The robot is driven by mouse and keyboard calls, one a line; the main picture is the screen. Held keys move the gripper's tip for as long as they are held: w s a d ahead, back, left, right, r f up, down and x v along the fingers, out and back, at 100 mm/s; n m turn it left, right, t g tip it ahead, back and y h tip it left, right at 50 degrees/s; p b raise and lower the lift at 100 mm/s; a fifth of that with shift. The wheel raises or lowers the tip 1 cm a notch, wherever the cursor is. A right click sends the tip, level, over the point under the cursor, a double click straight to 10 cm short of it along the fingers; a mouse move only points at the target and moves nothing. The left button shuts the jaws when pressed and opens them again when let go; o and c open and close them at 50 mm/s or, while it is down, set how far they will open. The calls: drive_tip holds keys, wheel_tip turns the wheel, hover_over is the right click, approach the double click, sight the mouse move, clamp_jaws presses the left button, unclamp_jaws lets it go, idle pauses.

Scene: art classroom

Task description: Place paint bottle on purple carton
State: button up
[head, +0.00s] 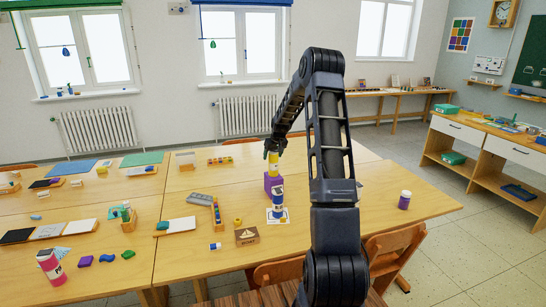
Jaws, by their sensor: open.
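The purple carton (268,184) stands upright on the middle table. A small yellow paint bottle (274,167) appears upright on top of the carton; at this size I cannot tell whether a slight gap lies between them. My gripper (273,153) is open just above the yellow bottle, with its fingertips close around or just over the bottle's top. The fingers are small and dark here, so contact is unclear. My arm reaches in from the front and passes right of the carton. A white and blue bottle (278,204) stands in front of the carton and hides part of it.
A pink bottle (50,266) stands at the front left and a purple bottle (404,200) at the right. A wooden box (246,236), a grey strip (200,200) and blocks lie left of the carton. The table's right part is mostly clear. Chairs (396,250) stand at its front edge.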

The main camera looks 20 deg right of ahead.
drive_tip(key=a+v, duration=0.1)
drive_tip(key=v, duration=1.1)
drive_tip(key=s+a+r, duration=0.4)
drive_tip(key=s+r, duration=0.6)
drive_tip(key=s, duration=0.2)
drive_tip(key=s+a+r+h, duration=0.1)
drive_tip(key=s+a+r, duration=0.15)
drive_tip(key=s, duration=0.45)
drive_tip(key=s+a+r, duration=0.1)
drive_tip(key=s+r, duration=0.2)
drive_tip(key=s, duration=0.4)
drive_tip(key=s+a+f, duration=0.1)
drive_tip(key=s, duration=1.2)
drive_tip(key=s+a+f+m, duration=0.1)
drive_tip(key=s, duration=1.3)
drive_tip(key=shift+s+a+f+m, duration=0.2)
drive_tip(key=shift+f+m, duration=0.1)
drive_tip(key=shift+f, duration=0.1)
